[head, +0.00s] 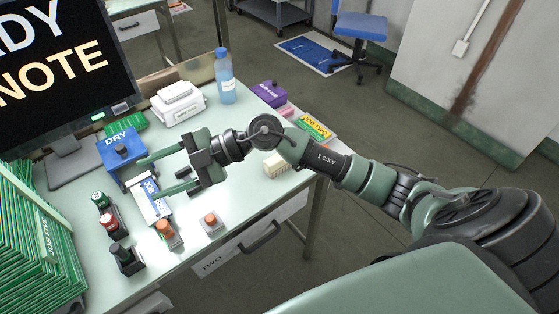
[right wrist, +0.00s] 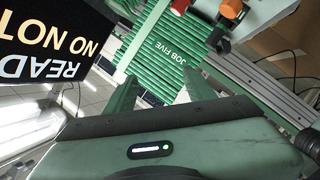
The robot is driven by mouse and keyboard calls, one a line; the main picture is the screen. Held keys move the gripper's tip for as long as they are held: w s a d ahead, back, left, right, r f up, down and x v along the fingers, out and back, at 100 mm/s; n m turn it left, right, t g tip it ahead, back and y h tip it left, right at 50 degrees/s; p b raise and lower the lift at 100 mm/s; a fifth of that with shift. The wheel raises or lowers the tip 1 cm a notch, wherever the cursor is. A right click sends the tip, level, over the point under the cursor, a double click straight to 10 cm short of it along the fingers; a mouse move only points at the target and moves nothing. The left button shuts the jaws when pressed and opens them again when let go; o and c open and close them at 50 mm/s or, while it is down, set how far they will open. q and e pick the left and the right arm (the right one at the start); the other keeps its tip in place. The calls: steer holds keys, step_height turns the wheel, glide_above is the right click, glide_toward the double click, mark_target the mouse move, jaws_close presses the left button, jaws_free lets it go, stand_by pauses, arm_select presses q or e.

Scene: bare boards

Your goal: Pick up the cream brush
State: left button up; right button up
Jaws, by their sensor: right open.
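A small cream block with a ridged side (head: 275,163) sits near the right edge of the table, below my right forearm; it may be the cream brush, but it is too small to be sure. My right gripper (head: 152,178) is open above the left part of the table, to the left of the cream block and well apart from it. My left gripper is out of view.
Green folders (head: 35,245) stand at the left by the monitor (head: 50,70). Small capped bottles (head: 110,222) stand at the front. A blue DRY box (head: 121,147), white wipes pack (head: 178,104) and water bottle (head: 226,80) stand behind. A yellow-green box (head: 313,127) lies at the right.

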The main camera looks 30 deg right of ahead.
steer(key=d+f+g+h, duration=0.2)
steer(key=d+f+h, duration=0.2)
steer(key=d+f, duration=0.1)
steer(key=m+g+h, duration=0.2)
steer(key=m+h, duration=0.3)
steer(key=h, duration=0.6)
glide_above(280, 162)
steer(key=w, duration=0.2)
steer(key=f, duration=0.3)
steer(key=shift+s+d, duration=0.2)
steer(key=shift+s, duration=0.05)
steer(key=shift+s+d+f, duration=0.1)
steer(key=shift+d+f, duration=0.1)
steer(key=shift+d, duration=0.1)
step_height(280, 162, down, 6)
steer(key=shift+a+f+p, duration=0.15)
steer(key=shift+f+p, duration=0.05)
steer(key=shift+p, duration=1)
steer(key=shift+w+f, duration=0.2)
steer(key=shift+f, duration=0.3)
jaws_close()
steer(key=shift+r, duration=0.1)
